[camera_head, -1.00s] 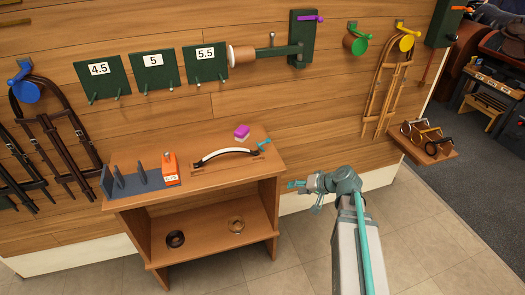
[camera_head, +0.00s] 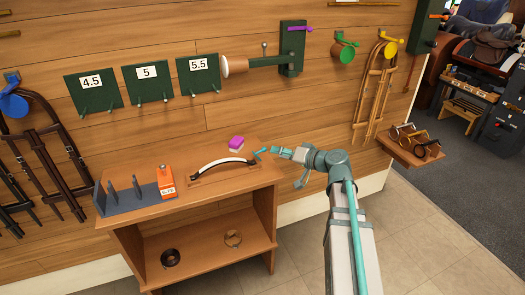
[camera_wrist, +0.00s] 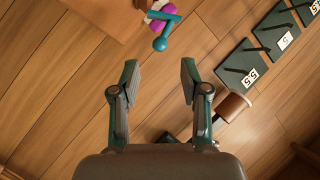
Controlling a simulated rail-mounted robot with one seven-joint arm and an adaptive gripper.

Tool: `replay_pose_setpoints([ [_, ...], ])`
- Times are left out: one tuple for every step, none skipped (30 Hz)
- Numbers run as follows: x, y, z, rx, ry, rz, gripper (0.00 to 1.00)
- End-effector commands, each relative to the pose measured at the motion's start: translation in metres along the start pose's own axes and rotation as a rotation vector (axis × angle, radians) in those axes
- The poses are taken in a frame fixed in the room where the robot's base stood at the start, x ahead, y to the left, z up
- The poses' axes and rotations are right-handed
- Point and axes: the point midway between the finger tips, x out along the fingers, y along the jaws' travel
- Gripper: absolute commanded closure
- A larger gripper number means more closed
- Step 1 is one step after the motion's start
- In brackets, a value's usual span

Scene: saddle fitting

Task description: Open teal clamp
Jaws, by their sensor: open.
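In the wrist view the teal clamp (camera_wrist: 161,43) shows as a lever with a round knob, near the top middle. My gripper (camera_head: 273,150) is just right of the clamp in the head view. In the wrist view my gripper (camera_wrist: 159,82) has its two fingers spread, with nothing between them and the clamp beyond the tips. I cannot tell the exact gap.
An orange block (camera_head: 166,182) and a grey slotted rack (camera_head: 134,197) stand at the bench's left. Green numbered plates (camera_head: 148,84) and a green post (camera_head: 292,50) are on the wall above.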

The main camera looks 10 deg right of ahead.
Motion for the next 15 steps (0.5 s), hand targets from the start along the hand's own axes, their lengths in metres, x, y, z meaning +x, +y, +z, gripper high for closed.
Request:
replay_pose_setpoints([
  [0.01, 0.001, -0.001, 0.0, -0.002, 0.0, 0.55],
  [0.016, 0.0, -0.001, 0.0, -0.003, -0.001, 0.55],
  [0.023, 0.001, -0.001, 0.0, -0.004, -0.001, 0.55],
  [0.028, 0.001, -0.001, 0.001, -0.003, 0.0, 0.55],
  [0.034, 0.001, -0.001, 0.0, -0.003, 0.0, 0.55],
  [0.041, 0.0, -0.001, 0.0, -0.004, 0.0, 0.55],
  [0.046, 0.0, -0.001, 0.0, -0.003, 0.0, 0.55],
  [0.05, 0.001, -0.001, 0.0, -0.002, 0.0, 0.55],
  [0.056, 0.001, -0.001, 0.0, -0.003, 0.0, 0.55],
  [0.06, 0.001, 0.0, 0.0, -0.003, 0.0, 0.55],
  [0.064, 0.001, 0.0, 0.0, -0.003, 0.0, 0.55],
  [0.069, 0.001, 0.0, 0.001, -0.002, 0.001, 0.55],
  [0.072, 0.001, 0.0, 0.001, -0.002, 0.001, 0.55],
  [0.074, 0.001, 0.0, 0.001, -0.002, 0.001, 0.55],
  [0.077, 0.001, 0.0, 0.001, -0.002, 0.001, 0.55],
])
